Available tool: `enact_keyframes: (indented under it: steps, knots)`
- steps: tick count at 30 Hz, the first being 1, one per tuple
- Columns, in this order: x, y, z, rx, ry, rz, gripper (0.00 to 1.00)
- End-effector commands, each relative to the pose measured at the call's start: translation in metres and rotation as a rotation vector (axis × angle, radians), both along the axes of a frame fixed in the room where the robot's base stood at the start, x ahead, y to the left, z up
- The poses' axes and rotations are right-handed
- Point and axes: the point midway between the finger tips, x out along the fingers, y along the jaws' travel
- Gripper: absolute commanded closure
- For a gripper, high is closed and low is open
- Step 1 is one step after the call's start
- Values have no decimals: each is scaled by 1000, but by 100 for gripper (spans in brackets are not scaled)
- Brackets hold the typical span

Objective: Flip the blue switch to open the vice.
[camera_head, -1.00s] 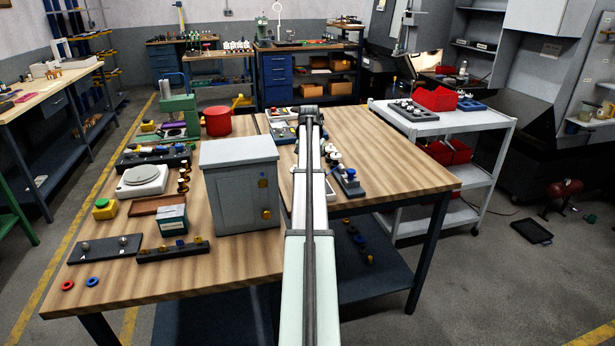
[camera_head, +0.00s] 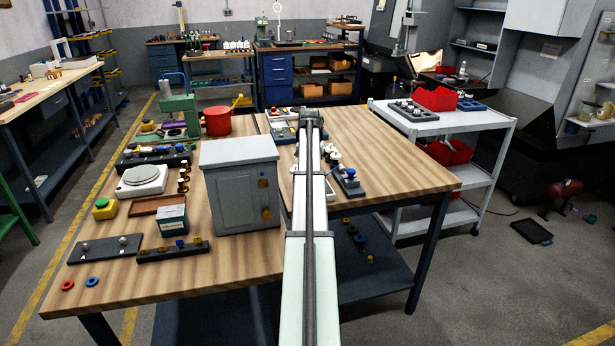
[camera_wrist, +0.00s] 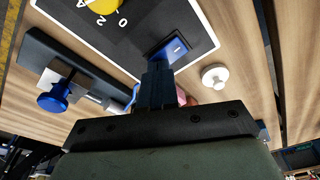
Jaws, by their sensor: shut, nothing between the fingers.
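The blue switch (camera_wrist: 172,50) is a small rocker set in a dark panel (camera_wrist: 135,38) with a pale border, beside a yellow dial, in the wrist view. My gripper (camera_wrist: 158,66) is shut and empty, its dark fingertips right at the near edge of the switch. I cannot tell whether they touch it. The fingers hide part of the panel's edge. I cannot make out a vice for certain. In the head view my arm hides the gripper and the switch.
In the wrist view a dark bar fixture with a blue knob (camera_wrist: 52,101) lies left of my fingers, and a white knob (camera_wrist: 214,76) stands to the right.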

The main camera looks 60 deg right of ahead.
Motion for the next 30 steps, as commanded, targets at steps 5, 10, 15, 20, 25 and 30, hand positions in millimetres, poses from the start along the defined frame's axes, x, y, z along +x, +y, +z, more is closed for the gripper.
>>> enact_keyframes:
  steps: [5, 10, 15, 20, 25, 30]
  knots:
    - [0, 0, -2, 0, 0, 0, 100]
    - [0, 0, -4, 0, 0, 0, 100]
    - [0, 0, -5, 0, 0, 0, 100]
    - [0, 0, -1, 0, 0, 0, 100]
    - [0, 0, 9, -1, 0, 0, 100]
    - [0, 0, 19, -1, 0, 0, 100]
